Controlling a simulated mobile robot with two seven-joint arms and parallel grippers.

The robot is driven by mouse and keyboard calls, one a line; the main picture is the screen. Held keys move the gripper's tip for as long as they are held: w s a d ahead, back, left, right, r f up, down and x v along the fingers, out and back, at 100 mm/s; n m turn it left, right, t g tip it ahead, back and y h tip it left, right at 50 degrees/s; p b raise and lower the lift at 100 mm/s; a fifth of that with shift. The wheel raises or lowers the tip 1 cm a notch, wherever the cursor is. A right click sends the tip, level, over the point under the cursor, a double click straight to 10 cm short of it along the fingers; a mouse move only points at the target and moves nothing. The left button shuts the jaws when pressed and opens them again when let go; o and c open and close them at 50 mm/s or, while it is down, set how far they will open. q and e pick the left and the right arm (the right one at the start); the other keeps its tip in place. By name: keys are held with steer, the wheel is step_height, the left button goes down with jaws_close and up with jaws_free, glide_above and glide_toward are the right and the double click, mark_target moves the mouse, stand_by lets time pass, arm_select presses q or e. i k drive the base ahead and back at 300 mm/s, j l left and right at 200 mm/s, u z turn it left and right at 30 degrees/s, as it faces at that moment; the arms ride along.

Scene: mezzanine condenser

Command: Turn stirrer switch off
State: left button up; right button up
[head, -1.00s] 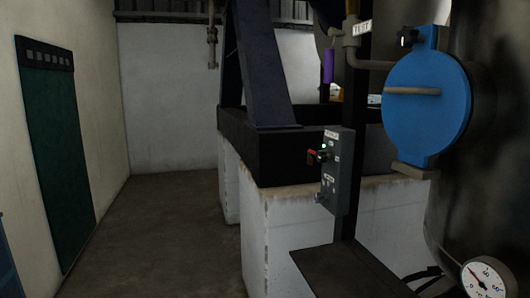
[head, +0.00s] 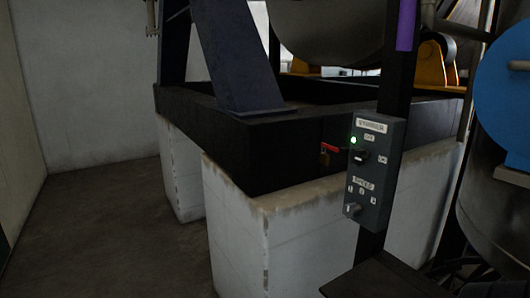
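A grey control box (head: 382,190) is fixed to a dark upright post right of centre in the head view. A label that appears to read STIRRER (head: 371,125) is at its top. Below it a small green light (head: 353,140) is lit. A dark switch knob (head: 360,156) sits just under the light, with small white labels around it; its exact setting is too small to tell. A lower speed knob (head: 352,209) sits near the bottom of the box. Neither of my grippers is in view.
A red-handled valve (head: 330,148) shows left of the box, against the black frame (head: 225,140) on white plinths (head: 235,215). A dark flat plate (head: 385,279) is below the box. A blue round cover (head: 507,95) is at right. Open floor (head: 110,240) lies left.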

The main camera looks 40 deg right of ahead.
mark_target(358, 157)
steer(key=i+j+z, duration=0.1)
steer(key=i+z, duration=0.4)
steer(key=i+j+z, duration=0.25)
steer(key=z, duration=0.25)
steer(key=i+j+z, duration=0.2)
steer(key=z, duration=0.3)
steer(key=i+j+z, duration=0.2)
steer(key=j+z, duration=0.15)
steer(key=z, duration=0.15)
steer(key=i+j+z, duration=0.1)
steer(key=j+z, duration=0.25)
steer(key=z, duration=0.15)
steer(key=j+z, duration=0.5)
steer(key=i+l, duration=0.05)
